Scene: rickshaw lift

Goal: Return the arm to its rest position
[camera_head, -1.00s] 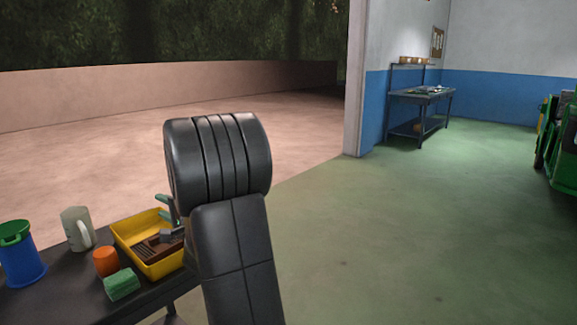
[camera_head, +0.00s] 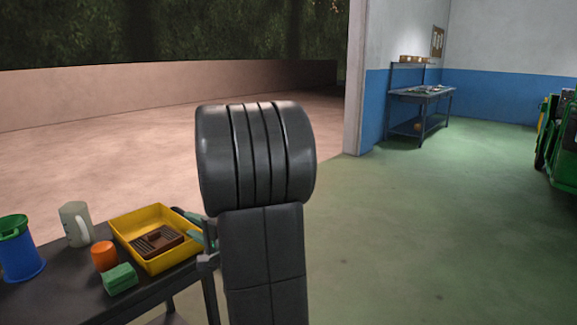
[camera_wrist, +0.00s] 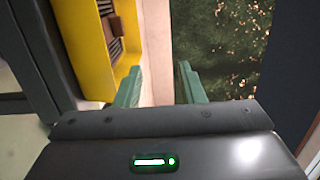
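My arm (camera_head: 262,255) stands upright in the middle of the head view and hides part of my gripper. The green fingers of my gripper (camera_head: 198,229) show just left of the arm, beside the right end of the yellow tray. In the wrist view my gripper (camera_wrist: 158,82) has its two green fingers apart, with nothing between them. The yellow tray (camera_wrist: 92,85) lies left of the fingers in that view.
The green floor (camera_head: 430,240) at right is clear.

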